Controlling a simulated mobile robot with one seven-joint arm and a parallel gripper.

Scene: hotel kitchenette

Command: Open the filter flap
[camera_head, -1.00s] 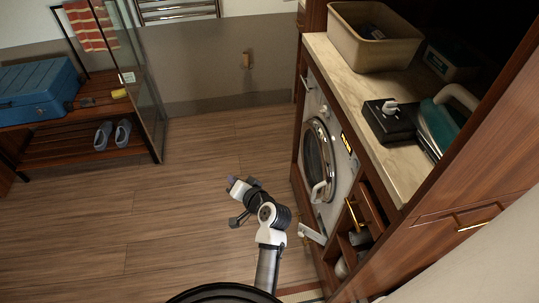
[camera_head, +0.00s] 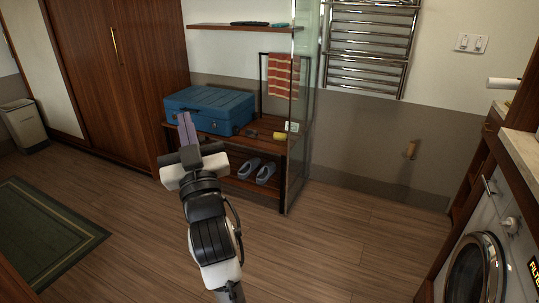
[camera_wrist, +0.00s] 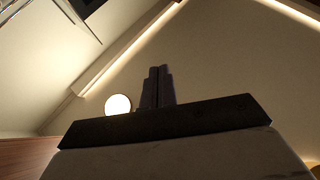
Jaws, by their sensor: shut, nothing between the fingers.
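The white washing machine (camera_head: 508,228) stands at the right edge of the head view, cut off by the frame. Its round door (camera_head: 474,268) is closed, and a dark panel with yellow lettering (camera_head: 534,278) shows beside it. The lower front of the machine, with the filter flap, is out of view. My gripper (camera_head: 184,118) is raised at left centre, far from the machine, with its fingers pointing up. It is shut and empty. In the wrist view its fingers (camera_wrist: 157,87) stand together against the ceiling.
A wooden bench (camera_head: 262,146) holds a blue case (camera_head: 209,109), with grey slippers (camera_head: 255,171) below. A glass panel (camera_head: 297,120) stands at its right end. A green rug (camera_head: 42,235) lies at left. The floor (camera_head: 340,235) between bench and machine is clear.

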